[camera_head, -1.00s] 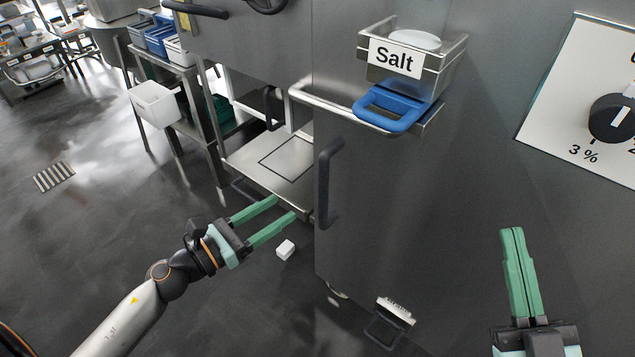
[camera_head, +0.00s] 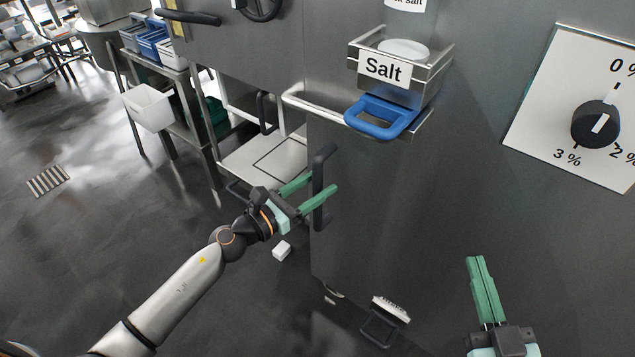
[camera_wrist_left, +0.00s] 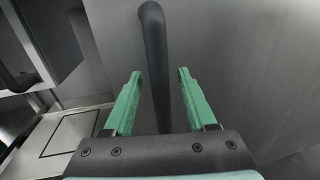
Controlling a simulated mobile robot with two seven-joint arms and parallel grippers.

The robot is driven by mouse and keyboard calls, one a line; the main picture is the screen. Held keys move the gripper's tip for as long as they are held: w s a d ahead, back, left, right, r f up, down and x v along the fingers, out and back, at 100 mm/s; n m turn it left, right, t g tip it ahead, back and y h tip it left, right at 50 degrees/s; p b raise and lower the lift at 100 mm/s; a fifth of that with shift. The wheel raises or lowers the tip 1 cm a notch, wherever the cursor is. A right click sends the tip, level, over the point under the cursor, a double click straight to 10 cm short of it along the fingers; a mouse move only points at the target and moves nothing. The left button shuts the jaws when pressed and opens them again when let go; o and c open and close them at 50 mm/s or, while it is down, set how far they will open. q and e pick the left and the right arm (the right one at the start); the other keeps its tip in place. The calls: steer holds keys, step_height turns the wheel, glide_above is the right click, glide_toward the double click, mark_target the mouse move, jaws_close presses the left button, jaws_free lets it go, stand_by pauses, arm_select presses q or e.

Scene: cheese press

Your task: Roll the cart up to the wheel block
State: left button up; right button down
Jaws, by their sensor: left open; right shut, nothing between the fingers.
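A tall dark grey metal body (camera_head: 400,215) carries a black upright handle (camera_head: 321,165) near its left edge. What looks like a caster (camera_head: 333,292) shows at its foot, so it may be the cart. My left gripper (camera_head: 321,186) is open at that handle. In the left wrist view the handle (camera_wrist_left: 157,65) runs between the two green fingers (camera_wrist_left: 157,85), with gaps on both sides. A small white block (camera_head: 282,250) lies on the floor below the left gripper; I cannot tell if it is the wheel block. My right gripper (camera_head: 477,260) is shut and empty, in front of the grey body.
A steel platform (camera_head: 240,165) stands behind the left gripper. A dial panel (camera_head: 560,115) is at right. A pedal-like part (camera_head: 378,328) is low down. Left floor is open.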

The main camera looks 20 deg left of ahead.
arm_select(q)
steer(key=shift+w+d, duration=0.1)
steer(key=shift+w, duration=0.15)
jaws_close()
stand_by(0.3)
stand_by(0.9)
